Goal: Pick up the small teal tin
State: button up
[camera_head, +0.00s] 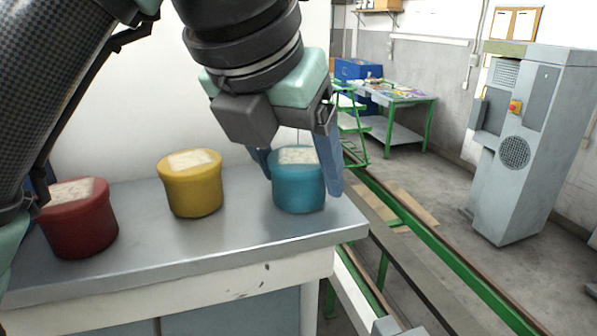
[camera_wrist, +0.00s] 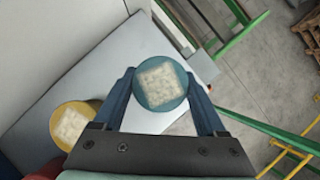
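The small teal tin (camera_head: 298,188) stands upright near the right end of the grey bench top, with a pale label on its lid. My gripper (camera_head: 304,180) is over it, with its blue fingers spread and pointing down on either side of the tin. In the wrist view the teal tin (camera_wrist: 161,84) sits between the two open fingers (camera_wrist: 162,88), near their tips. A narrow gap seems to show beside the tin; I cannot tell whether either finger touches it.
A yellow tin (camera_head: 191,184) stands left of the teal one, and a red tin (camera_head: 79,218) further left. The bench top (camera_head: 228,236) is bare in front of them and ends just right of the teal tin. A white wall (camera_head: 120,130) rises behind.

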jog(key=c, duration=0.9)
jog(key=shift+o, duration=0.2)
